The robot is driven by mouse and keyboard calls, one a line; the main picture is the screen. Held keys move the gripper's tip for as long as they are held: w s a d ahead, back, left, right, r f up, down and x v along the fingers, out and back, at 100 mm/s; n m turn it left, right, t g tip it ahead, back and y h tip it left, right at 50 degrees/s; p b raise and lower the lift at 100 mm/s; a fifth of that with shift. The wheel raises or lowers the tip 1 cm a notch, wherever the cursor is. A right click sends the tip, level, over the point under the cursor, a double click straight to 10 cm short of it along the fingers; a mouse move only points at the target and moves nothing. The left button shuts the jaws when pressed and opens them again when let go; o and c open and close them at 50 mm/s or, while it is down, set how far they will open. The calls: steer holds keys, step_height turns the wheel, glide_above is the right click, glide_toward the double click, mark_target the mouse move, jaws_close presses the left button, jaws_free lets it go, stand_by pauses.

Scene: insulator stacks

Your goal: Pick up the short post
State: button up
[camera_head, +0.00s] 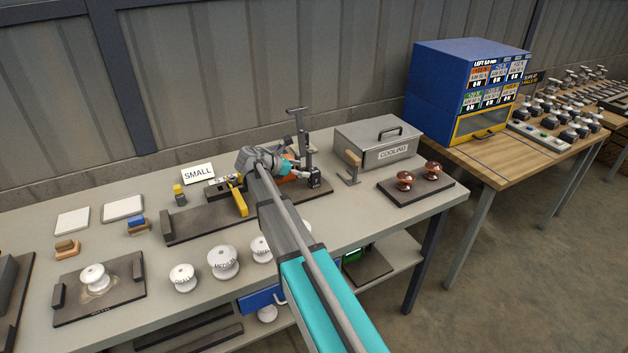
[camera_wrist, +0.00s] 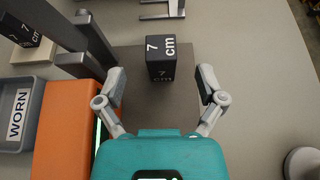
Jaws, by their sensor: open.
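A black block marked "7 cm" (camera_wrist: 163,58), which looks like the short post, stands on a dark plate (camera_wrist: 140,100). It is ahead of my gripper (camera_wrist: 160,83) in the wrist view. My gripper is open and empty, with one finger to the left and one to the right of the block's near side. I cannot see either finger touching it. In the head view a small dark block, likely the same one (camera_head: 314,180), is at the end of my arm.
An orange body (camera_wrist: 72,128) and a dark upright bar (camera_wrist: 75,35) stand close on the left in the wrist view. A grey tray labelled WORN (camera_wrist: 33,95) lies beyond. In the head view, a grey COOLING box (camera_head: 378,150) and several white insulators (camera_head: 223,262) share the table.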

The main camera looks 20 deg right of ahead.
mark_target(313, 171)
steer(key=shift+b+x, duration=1)
steer(key=shift+x, duration=0.95)
steer(key=shift+d+f, duration=0.3)
steer(key=shift+d, duration=0.25)
jaws_close()
